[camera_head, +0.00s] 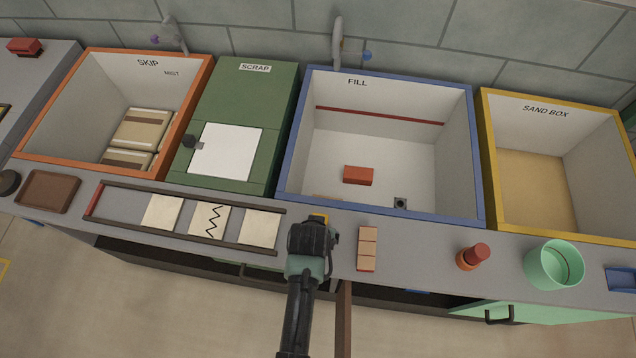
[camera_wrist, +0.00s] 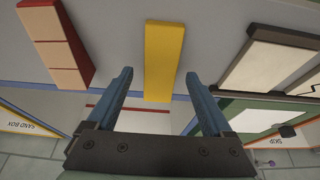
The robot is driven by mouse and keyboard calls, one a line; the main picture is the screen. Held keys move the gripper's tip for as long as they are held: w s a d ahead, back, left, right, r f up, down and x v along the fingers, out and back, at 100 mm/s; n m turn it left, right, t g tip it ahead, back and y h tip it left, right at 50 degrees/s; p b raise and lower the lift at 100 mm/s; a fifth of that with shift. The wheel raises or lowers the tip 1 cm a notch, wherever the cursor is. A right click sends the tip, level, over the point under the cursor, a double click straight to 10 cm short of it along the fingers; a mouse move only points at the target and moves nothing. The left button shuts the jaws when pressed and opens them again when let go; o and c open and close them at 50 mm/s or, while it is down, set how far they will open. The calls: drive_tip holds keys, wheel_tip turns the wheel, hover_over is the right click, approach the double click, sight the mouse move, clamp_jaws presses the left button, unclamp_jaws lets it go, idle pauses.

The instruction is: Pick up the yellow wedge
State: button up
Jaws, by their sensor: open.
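The yellow wedge (camera_wrist: 164,50) lies on the grey counter, a long narrow yellow block in the wrist view. In the head view only a small yellow end (camera_head: 319,217) shows beyond my gripper, which hides the rest. My gripper (camera_wrist: 159,73) is open and empty, pointing down over the wedge. In the wrist view its two blue fingers lie to either side of the wedge, apart from it, with a gap on each side. I cannot tell how high the fingertips are above the counter. In the head view my gripper (camera_head: 313,238) is over the counter's front part.
A row of pinkish bricks (camera_head: 367,249) lies close by on the right. A rack (camera_head: 140,205) with pale tiles is on the left. The blue-rimmed FILL bin (camera_head: 378,210) opens behind, holding a red brick (camera_head: 358,175). A red-orange object (camera_head: 473,257) and green cup (camera_head: 553,266) stand farther right.

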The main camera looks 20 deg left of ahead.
drive_tip(key=shift+w+f, duration=0.1)
drive_tip(key=shift+f, duration=0.25)
drive_tip(key=shift+f, duration=0.2)
idle(0.4)
drive_tip(key=shift+c, duration=0.3)
clamp_jaws()
